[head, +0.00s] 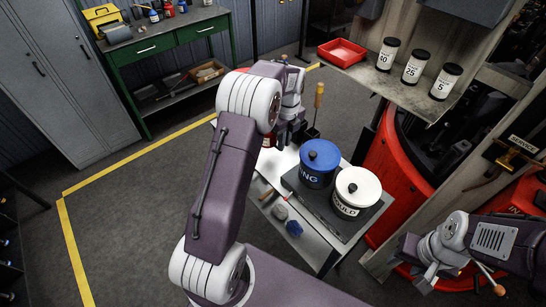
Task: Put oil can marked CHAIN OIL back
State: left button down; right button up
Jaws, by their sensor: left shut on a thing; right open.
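My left gripper (283,133) is over the back left end of a white-topped cart (283,160), seen from behind and partly covered by its own arm. It is shut on a red object (268,141), of which only a small part shows beside the fingers. Its shape is mostly hidden and no CHAIN OIL marking can be read. I cannot tell whether it touches the cart top. My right gripper (424,267) is at the lower right, open and empty, apart from the cart.
A blue-lidded pot (318,176) and a white-lidded pot (357,199) stand on the cart, near an upright orange handle (319,95). A green workbench (160,43) stands at back left. Floor at left is clear.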

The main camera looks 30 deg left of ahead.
pick_arm(q)
notch_tip(320, 180, down, 8)
jog(key=shift+p, duration=0.45)
jog(key=shift+w+f, duration=0.15)
jog(key=shift+f, duration=0.1)
jog(key=c, duration=1.5)
grip_release()
jog(key=shift+r, duration=0.1)
